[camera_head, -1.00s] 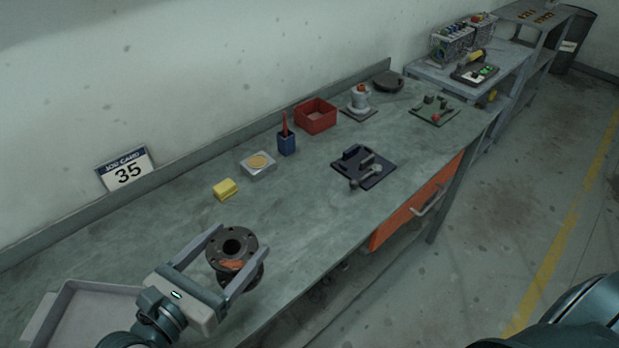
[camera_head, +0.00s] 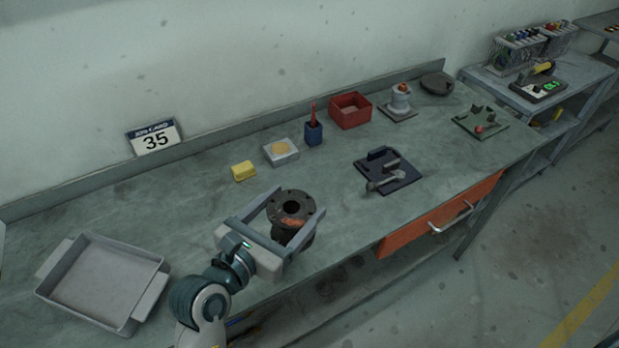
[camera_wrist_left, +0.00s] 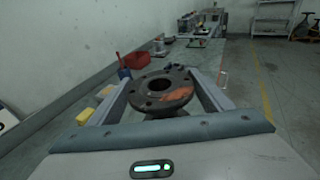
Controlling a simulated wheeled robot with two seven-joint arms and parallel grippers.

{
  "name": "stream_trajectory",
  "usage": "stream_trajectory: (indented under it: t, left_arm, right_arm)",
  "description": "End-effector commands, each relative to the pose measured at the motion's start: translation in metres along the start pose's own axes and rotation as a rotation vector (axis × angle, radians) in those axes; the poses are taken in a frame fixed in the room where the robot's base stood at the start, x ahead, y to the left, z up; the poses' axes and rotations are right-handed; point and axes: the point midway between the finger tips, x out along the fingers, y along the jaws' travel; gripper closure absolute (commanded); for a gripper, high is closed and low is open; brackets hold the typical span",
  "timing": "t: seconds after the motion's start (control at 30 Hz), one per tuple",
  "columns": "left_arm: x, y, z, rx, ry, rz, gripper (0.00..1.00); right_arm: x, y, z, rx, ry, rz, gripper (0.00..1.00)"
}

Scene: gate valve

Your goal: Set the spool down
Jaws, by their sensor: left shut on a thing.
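The spool (camera_head: 292,207) is a dark, rusty flanged pipe piece with an orange patch on its top flange. It is upright, near the front edge of the workbench (camera_head: 210,205). My left gripper (camera_head: 296,203) is shut on the spool, with one finger on each side of it. In the left wrist view the spool's top flange (camera_wrist_left: 161,91) and its bore show between the two fingers. Its lower flange is mostly hidden, and I cannot tell whether it touches the bench. My right gripper is not in view.
A grey tray (camera_head: 102,281) lies left of my left arm. Behind the spool are a yellow block (camera_head: 243,170), a pale box (camera_head: 281,152), a blue holder (camera_head: 313,134) and a red bin (camera_head: 350,110). A dark fixture plate (camera_head: 388,171) lies to the right. Bench between is clear.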

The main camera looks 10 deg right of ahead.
Motion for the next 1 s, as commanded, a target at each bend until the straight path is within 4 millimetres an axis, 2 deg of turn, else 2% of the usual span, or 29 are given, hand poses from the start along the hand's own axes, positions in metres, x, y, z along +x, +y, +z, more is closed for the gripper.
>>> stream_trajectory:
  t: [0.17,0.37,0.8,1.0]
  left_arm:
    - [0.001,0.003,0.002,0.002,-0.006,0.0,0.9]
    - [0.008,0.02,-0.008,0.003,-0.004,0.0,0.9]
    - [0.034,0.086,-0.044,0.003,-0.004,0.001,0.9]
    - [0.042,0.106,-0.057,0.001,-0.006,0.0,0.9]
  right_arm:
    - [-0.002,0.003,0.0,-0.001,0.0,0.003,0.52]
    - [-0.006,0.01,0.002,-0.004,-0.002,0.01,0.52]
    - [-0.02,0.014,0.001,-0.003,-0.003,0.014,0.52]
    - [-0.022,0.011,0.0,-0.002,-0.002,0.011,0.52]
